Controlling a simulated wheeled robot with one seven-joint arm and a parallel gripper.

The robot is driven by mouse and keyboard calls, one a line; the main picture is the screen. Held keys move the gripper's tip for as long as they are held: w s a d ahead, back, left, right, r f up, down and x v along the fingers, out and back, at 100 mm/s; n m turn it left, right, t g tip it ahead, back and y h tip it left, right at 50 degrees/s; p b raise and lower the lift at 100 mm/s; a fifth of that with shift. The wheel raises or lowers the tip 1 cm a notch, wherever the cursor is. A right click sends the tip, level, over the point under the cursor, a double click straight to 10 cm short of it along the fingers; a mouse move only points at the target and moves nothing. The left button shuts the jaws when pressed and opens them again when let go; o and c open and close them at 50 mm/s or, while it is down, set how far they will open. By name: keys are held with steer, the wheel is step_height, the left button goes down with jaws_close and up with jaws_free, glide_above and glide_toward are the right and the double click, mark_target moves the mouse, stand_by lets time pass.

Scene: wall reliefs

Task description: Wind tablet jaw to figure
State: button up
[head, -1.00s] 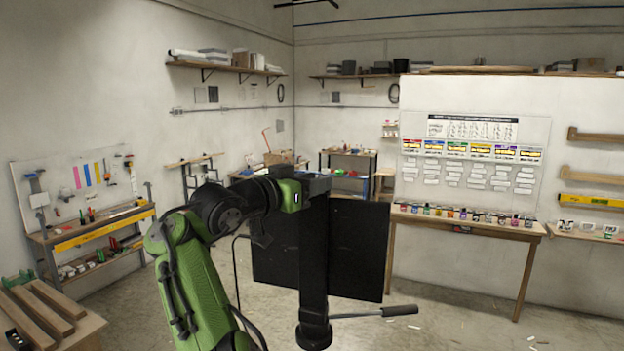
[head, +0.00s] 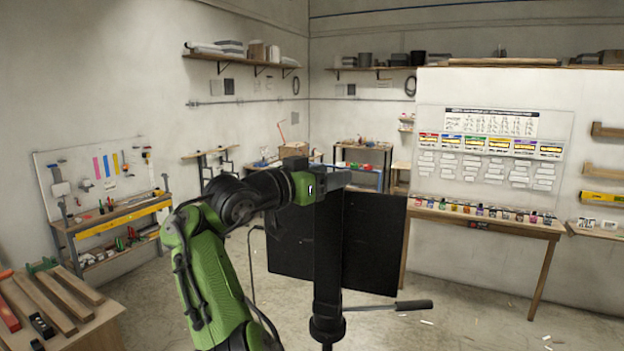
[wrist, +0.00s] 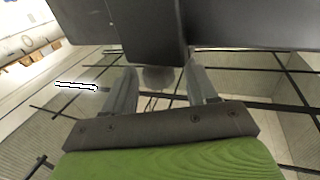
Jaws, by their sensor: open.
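My gripper shows in the wrist view (wrist: 160,76) with its two grey fingers apart. A dark block crosses the top of that view. A dark-gripped lever (head: 412,305) sticks out to the right near the post's foot. Large black panels (head: 375,245) stand behind the post. I cannot make out a tablet jaw or its figure.
A table (head: 485,223) with several small coloured items stands right, below a chart board (head: 492,147). A tool bench (head: 110,215) stands left, and a wooden bench (head: 95,328) at lower left. Concrete floor (head: 160,290) is open between them.

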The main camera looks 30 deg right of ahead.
steer(key=s+a, duration=0.3)
steer(key=a, duration=1.2)
